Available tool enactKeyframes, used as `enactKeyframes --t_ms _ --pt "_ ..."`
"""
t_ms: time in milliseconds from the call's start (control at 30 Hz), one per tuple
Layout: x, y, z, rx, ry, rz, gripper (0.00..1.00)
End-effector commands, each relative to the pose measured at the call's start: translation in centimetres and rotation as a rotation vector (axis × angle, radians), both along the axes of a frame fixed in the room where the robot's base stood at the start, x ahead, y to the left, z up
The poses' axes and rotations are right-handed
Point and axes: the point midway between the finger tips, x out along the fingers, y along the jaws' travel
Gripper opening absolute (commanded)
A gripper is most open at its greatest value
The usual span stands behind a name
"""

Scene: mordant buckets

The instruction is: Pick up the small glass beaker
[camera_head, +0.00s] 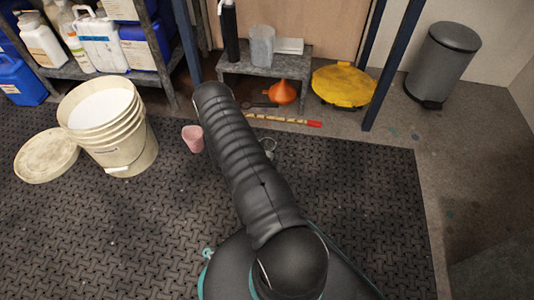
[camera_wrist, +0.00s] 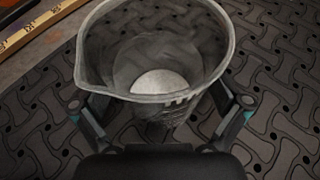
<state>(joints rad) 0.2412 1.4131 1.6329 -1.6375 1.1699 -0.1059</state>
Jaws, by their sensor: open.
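The small glass beaker (camera_wrist: 160,60) fills the upper middle of the wrist view. It is clear, with a pouring lip at the left of its rim and faint marks on its near wall. It stands upright on the black mat. My gripper (camera_wrist: 160,108) is open, with one finger at each side of the beaker; a close hold on the glass does not show. In the head view a small part of the beaker (camera_head: 270,145) shows right of my arm, which hides the rest of it and my gripper.
A pink cup (camera_head: 192,138) stands left of my arm. White buckets (camera_head: 118,150) and a round lid (camera_head: 45,155) are further left. A striped stick (camera_head: 285,121) lies beyond the mat. A low bench (camera_head: 232,68) holds a clear jug (camera_head: 262,46); an orange funnel (camera_head: 282,92) lies below.

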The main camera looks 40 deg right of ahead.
Motion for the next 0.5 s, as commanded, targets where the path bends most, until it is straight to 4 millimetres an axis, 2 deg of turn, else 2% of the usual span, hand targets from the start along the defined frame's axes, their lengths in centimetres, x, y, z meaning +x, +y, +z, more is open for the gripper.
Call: enactKeyframes --t_ms 200,233,500 --pt "0.00 -0.19 -0.06 0.000 0.000 0.001 0.99" --pt "0.00 -0.19 -0.06 0.000 0.000 0.001 0.97" --pt "-0.01 -0.20 -0.05 0.000 -0.001 0.000 0.31"
